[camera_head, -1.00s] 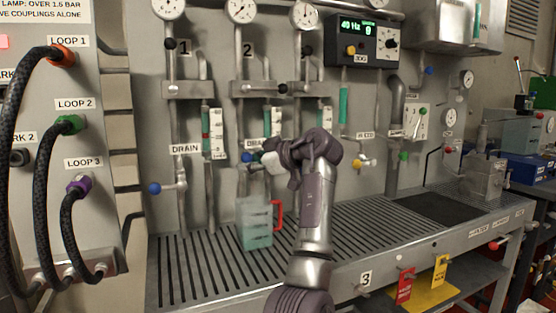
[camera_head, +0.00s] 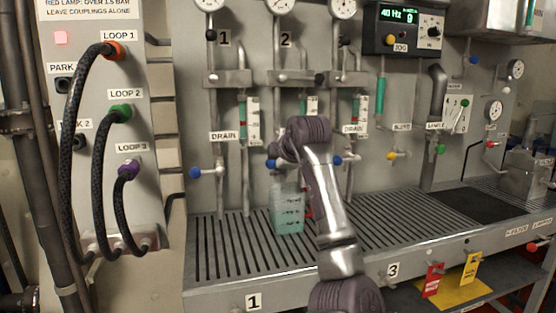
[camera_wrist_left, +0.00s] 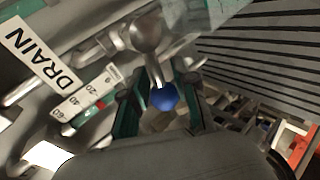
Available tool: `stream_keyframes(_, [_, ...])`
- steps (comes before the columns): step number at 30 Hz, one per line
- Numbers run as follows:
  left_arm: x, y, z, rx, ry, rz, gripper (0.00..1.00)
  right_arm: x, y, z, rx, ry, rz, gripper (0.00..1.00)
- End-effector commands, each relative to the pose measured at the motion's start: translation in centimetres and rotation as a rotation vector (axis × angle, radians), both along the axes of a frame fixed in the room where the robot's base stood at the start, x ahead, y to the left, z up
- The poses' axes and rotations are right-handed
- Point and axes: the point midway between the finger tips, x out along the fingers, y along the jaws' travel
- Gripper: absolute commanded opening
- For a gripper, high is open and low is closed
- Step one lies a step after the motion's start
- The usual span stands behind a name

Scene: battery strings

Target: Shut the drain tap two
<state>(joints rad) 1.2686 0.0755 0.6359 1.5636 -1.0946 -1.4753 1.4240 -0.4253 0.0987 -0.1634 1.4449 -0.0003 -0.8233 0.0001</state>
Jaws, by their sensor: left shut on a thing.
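Drain tap two is on pipe 2 of the panel. Its blue knob (camera_head: 271,163) shows just left of my left gripper (camera_head: 282,157) in the head view. In the left wrist view the blue knob (camera_wrist_left: 165,98) sits between the two dark green fingers of my left gripper (camera_wrist_left: 164,103), which is shut on it. The knob's metal stem runs up to a round tap body (camera_wrist_left: 146,33). In the head view my wrist hides the tap body and most of the fingers. My right gripper is not in view.
A clear teal jug (camera_head: 287,210) stands on the slotted bench (camera_head: 230,255) below tap two, partly behind my arm. Blue knobs of drain tap one (camera_head: 195,172) and drain tap three (camera_head: 337,160) flank it. Black hoses (camera_head: 75,150) hang at the left.

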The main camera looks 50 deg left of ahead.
Motion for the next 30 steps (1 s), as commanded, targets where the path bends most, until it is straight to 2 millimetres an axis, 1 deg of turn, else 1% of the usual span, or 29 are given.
stream_keyframes(3, [-0.10,0.03,-0.29,-0.025,-0.056,0.002,0.00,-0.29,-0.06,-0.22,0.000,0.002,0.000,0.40])
stream_keyframes(9, [-0.09,0.02,-0.65,-0.051,-0.116,0.001,0.00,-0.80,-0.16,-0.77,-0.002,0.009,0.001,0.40])
stream_keyframes(26, [-0.11,0.03,-0.92,-0.064,-0.141,0.002,0.00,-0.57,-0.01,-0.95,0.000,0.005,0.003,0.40])
stream_keyframes(27, [-0.10,0.02,-0.93,-0.065,-0.140,0.002,0.33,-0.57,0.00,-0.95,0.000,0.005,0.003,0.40])
stream_keyframes(28, [-0.11,0.02,-0.94,-0.065,-0.140,0.002,0.36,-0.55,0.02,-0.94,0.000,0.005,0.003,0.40])
stream_keyframes(30, [-0.10,0.03,-0.91,-0.064,-0.141,0.002,0.36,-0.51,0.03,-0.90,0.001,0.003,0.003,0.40])
